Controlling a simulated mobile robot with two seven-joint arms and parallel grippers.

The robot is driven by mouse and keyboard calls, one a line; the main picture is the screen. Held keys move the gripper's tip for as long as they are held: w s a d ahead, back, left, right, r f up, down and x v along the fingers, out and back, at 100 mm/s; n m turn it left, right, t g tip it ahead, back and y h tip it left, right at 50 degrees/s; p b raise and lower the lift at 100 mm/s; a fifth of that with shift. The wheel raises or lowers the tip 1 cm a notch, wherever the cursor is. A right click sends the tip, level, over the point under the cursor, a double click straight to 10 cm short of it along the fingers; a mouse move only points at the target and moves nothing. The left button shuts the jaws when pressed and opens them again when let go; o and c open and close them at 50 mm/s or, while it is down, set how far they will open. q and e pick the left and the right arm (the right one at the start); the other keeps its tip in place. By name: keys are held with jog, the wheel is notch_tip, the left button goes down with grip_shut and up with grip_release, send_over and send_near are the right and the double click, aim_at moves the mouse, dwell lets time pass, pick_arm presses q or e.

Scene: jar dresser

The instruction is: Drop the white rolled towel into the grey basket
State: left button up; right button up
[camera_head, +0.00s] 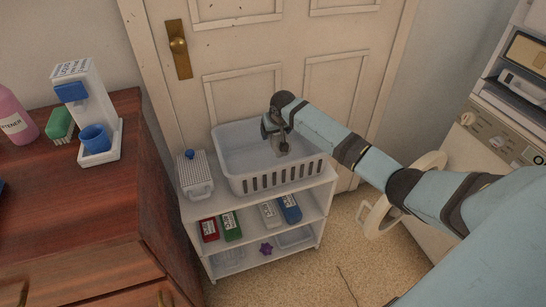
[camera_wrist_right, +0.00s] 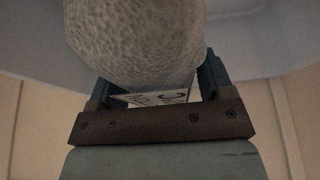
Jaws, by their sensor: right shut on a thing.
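The grey basket (camera_head: 245,184) stands on top of the white shelf cart, with slots along its front wall. Its pale inner wall also shows behind the towel in the right wrist view (camera_wrist_right: 262,48). My right gripper (camera_head: 281,148) points down over the inside of the basket. It is shut on the white rolled towel (camera_wrist_right: 135,42), which has a rough, bumpy surface and a printed label between the fingers. In the head view the towel is mostly hidden by my gripper and cannot be made out clearly. My left gripper is not in view.
The white cart (camera_head: 325,187) holds a white lidded box (camera_head: 194,174) left of the basket and several coloured packs below. A wooden dresser (camera_head: 60,200) stands at left, carrying a dispenser with a blue cup (camera_head: 95,139). A door is behind; appliances are at right.

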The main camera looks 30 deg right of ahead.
jog(key=o, duration=1)
jog(key=shift+r, duration=0.1)
jog(key=shift+s+r, duration=0.1)
jog(key=shift+r, duration=0.2)
pick_arm(q)
jog(key=p, duration=0.3)
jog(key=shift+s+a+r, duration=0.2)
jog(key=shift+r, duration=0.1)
pick_arm(e)
jog(key=v, duration=1.3)
jog(key=shift+s, duration=0.1)
